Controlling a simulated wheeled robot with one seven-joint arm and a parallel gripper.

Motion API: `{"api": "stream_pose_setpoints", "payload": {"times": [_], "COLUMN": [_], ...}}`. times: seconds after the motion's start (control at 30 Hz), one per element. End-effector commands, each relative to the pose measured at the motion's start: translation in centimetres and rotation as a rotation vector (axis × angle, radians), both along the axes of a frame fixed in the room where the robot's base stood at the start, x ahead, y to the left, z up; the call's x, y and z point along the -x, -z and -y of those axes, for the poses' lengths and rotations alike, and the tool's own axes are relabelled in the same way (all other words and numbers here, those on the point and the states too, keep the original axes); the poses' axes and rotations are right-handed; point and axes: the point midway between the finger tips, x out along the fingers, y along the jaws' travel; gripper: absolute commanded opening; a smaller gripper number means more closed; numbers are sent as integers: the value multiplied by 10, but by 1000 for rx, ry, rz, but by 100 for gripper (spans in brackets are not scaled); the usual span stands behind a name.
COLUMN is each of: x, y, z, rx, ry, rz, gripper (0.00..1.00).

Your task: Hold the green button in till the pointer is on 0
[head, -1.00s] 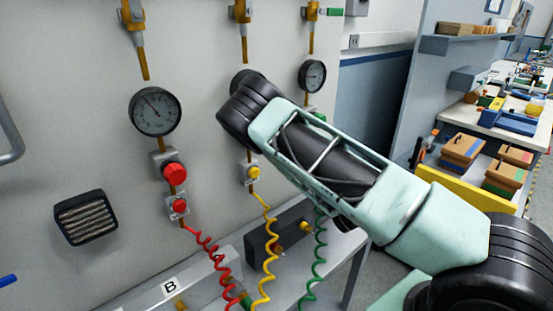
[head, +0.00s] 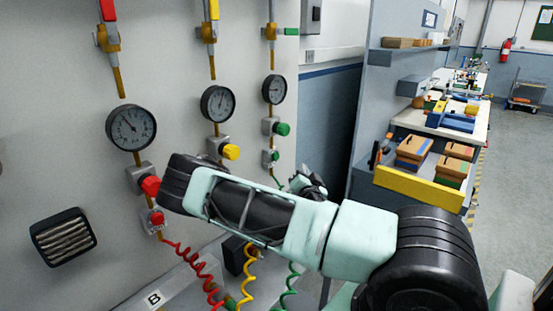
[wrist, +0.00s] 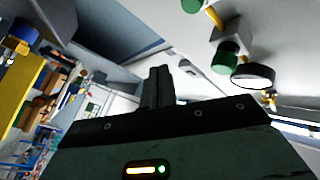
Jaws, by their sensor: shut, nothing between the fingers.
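The green line's gauge (head: 275,89) is the rightmost on the panel in the head view. Its pointer is too small to read surely. Below it is a large green knob (head: 282,129), then the small green button (head: 275,156) on a grey box. My gripper (head: 307,181) is partly hidden behind my arm, to the right of and below the green button, apart from it. In the wrist view my fingers (wrist: 160,86) are shut and empty. The green knob (wrist: 225,62) and the gauge (wrist: 252,77) are up and right of them; another green part (wrist: 192,5) is cut by the top edge.
The red knob (head: 151,187) and red button (head: 157,217) are close to my arm's elbow. The yellow knob (head: 231,151) is just above my arm. Coiled hoses (head: 198,271) hang below. A bench with boxes (head: 455,150) stands at the right.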

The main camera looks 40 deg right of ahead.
Motion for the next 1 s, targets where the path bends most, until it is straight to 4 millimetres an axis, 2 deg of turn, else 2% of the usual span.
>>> {"api": "stream_pose_setpoints", "payload": {"times": [0.5, 0.7, 1.0], "x": [-66, -78, -80], "y": [1, 1, 0], "z": [-6, -7, -7], "rx": [-3, -2, -1], "ry": [-1, -1, -1], "rz": [3, 1, 0], "gripper": [0, 0, 0]}}
